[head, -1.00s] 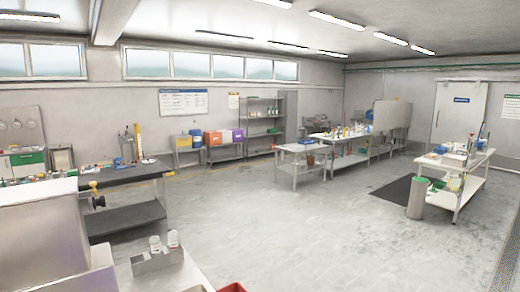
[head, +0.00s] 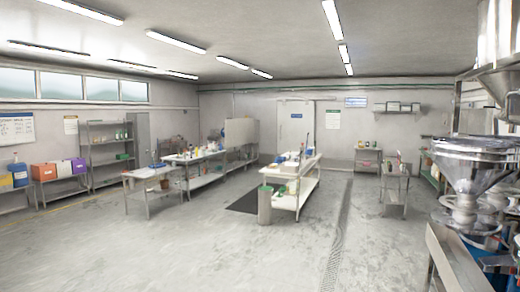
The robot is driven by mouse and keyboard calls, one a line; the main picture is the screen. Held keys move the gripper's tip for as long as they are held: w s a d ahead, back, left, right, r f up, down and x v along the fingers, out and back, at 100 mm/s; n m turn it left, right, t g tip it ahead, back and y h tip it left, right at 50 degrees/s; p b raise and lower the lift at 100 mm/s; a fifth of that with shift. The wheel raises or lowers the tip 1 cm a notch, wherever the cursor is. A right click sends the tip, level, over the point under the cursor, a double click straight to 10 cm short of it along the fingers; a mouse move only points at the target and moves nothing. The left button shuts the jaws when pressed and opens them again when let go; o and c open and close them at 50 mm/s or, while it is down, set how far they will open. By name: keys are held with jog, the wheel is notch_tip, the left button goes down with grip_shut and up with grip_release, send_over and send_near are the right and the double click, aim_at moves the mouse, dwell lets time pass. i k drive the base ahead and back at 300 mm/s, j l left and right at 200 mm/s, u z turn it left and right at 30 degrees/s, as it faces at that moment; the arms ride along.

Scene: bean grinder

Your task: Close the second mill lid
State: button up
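A shiny metal machine with a wide funnel-shaped hopper (head: 482,165) stands at the right edge of the head view, close to me. Another metal funnel-shaped part (head: 500,80) is above it, cut off by the picture edge. These look like parts of a mill, but I cannot tell which is the second mill. No lid can be made out clearly. My gripper is not in the view.
A white worktable (head: 290,185) with a green-topped bin (head: 265,205) stands mid-room. Further tables and a shelf rack (head: 108,150) stand back left. The floor (head: 200,250) ahead is wide and clear.

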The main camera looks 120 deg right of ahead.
aim_at(472, 167)
jog(key=u, duration=5.85)
jog(key=i+j+u, duration=0.15)
jog(key=i+u, duration=0.3)
jog(key=i+j+u, duration=0.1)
jog(key=i+u, duration=0.15)
jog(key=u, duration=0.25)
jog(key=i+l+u, duration=0.1)
jog(key=i+u, duration=0.35)
jog(key=i+j+u, duration=0.1)
jog(key=i+u, duration=0.15)
jog(key=i, duration=0.6)
jog(key=i+l+u, duration=0.1)
jog(key=i+u, duration=0.2)
jog(key=i, duration=1.55)
jog(key=i+j+z, duration=0.1)
jog(key=i, duration=0.85)
jog(key=i+z, duration=0.1)
jog(key=z, duration=0.3)
jog(key=i+z, duration=0.1)
jog(key=z, duration=0.3)
jog(key=i+j+z, duration=0.1)
jog(key=z, duration=0.3)
jog(key=j+z, duration=0.1)
jog(key=z, duration=1.35)
jog(key=i+j, duration=0.05)
